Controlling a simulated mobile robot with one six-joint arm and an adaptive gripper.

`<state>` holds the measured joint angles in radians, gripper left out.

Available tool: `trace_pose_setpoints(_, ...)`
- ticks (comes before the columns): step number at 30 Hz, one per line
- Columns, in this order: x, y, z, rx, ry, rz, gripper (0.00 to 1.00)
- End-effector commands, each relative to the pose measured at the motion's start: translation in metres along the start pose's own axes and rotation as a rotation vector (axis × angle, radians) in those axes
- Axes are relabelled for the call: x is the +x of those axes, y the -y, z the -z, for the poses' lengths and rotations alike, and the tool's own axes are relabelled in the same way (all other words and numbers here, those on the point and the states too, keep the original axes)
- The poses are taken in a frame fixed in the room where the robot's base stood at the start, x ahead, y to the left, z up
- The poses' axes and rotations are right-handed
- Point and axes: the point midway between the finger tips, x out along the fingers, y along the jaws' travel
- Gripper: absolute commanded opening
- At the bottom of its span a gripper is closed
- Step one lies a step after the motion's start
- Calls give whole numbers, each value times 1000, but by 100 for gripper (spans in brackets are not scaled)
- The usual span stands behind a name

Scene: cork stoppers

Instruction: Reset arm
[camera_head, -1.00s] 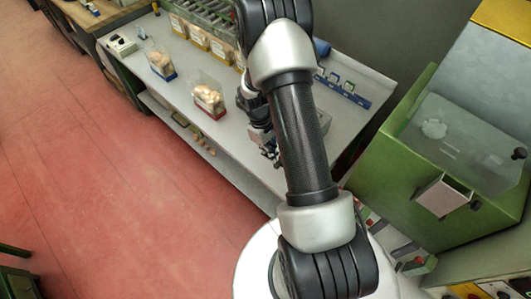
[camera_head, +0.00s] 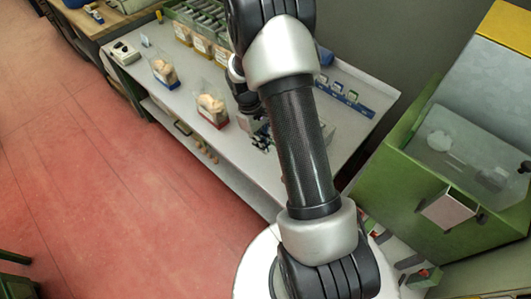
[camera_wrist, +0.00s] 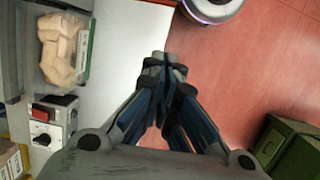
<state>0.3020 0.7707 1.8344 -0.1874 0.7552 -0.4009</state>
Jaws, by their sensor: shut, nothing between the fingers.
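My gripper (camera_wrist: 163,62) is shut and empty in the wrist view, its fingertips together over the bench's edge and the red floor. In the head view my gripper (camera_head: 263,138) shows small beside my arm link, over the front part of the grey bench (camera_head: 245,150). My arm hides part of the bench behind it. A clear box of cork stoppers with a red base (camera_head: 212,110) stands on the bench left of my gripper. Another clear box with a blue base (camera_head: 163,72) stands farther left. A box of corks (camera_wrist: 60,50) is at upper left in the wrist view.
Several labelled bins (camera_head: 203,42) line the bench's back. A blue rack (camera_head: 345,97) lies right of my arm. A green machine with a clear cover (camera_head: 440,165) stands at right. A control box with a red switch (camera_wrist: 50,120) is at left. Red floor (camera_head: 90,170) is open.

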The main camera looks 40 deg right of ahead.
Motion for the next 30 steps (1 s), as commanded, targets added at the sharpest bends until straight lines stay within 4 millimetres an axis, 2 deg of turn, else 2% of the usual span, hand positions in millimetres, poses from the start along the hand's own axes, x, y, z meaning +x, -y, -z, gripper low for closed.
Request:
trace_pose_setpoints(1,-10,0,1,0,-3,-1,0)
trace_pose_setpoints(6,-26,0,1,0,-2,0,0)
trace_pose_setpoints(17,-34,1,0,3,-8,-3,0)
trace_pose_setpoints(20,-51,8,-1,16,-36,-17,0)
trace_pose_setpoints(23,-79,21,-7,41,-89,-39,0)
trace_pose_setpoints(27,-120,50,-27,85,-178,-63,0)
trace_pose_setpoints(30,-142,73,-45,115,-245,-74,0)
